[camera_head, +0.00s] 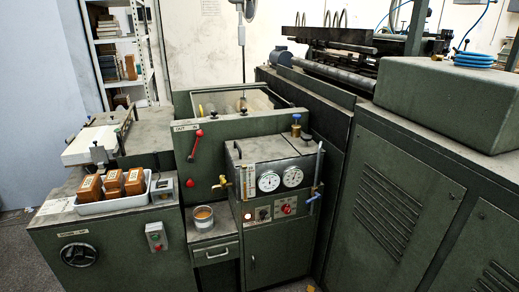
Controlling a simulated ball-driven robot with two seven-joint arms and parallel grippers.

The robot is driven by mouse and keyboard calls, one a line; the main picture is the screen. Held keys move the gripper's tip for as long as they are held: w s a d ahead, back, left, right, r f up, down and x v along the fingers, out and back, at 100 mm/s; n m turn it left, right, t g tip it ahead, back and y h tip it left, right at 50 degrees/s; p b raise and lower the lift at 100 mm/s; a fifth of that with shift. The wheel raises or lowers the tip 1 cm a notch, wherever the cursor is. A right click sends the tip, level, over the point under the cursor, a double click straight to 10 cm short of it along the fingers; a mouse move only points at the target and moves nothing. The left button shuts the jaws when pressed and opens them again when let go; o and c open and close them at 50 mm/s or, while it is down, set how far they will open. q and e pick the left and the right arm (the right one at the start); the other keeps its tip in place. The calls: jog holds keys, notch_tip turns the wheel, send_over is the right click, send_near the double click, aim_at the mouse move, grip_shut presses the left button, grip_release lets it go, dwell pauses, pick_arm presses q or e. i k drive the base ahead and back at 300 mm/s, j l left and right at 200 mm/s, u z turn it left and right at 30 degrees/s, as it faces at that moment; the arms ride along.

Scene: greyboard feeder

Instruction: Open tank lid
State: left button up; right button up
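A green metal cabinet with a box-like upper part (281,177) stands in the middle. Its front carries two round white gauges, the left one (268,181) and the right one (292,177). The flat top of this box (265,147) looks closed, with a brass fitting with a blue top (296,122) at its back right corner. Behind it, a green trough (245,102) is open at the top, with pale material inside. I cannot tell for sure which part is the tank lid. Neither of my grippers is in view.
A red-knobbed lever (199,133) sits on the green front panel. A white tray (115,204) with several brown blocks stands at left. A tin cup (203,216) rests on a low shelf. Large green machine housing (400,185) fills the right. Grey floor shows at lower left.

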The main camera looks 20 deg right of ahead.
aim_at(264, 148)
jog(key=i+l+z, duration=0.35)
jog(key=i+z, duration=0.3)
jog(key=i, duration=0.25)
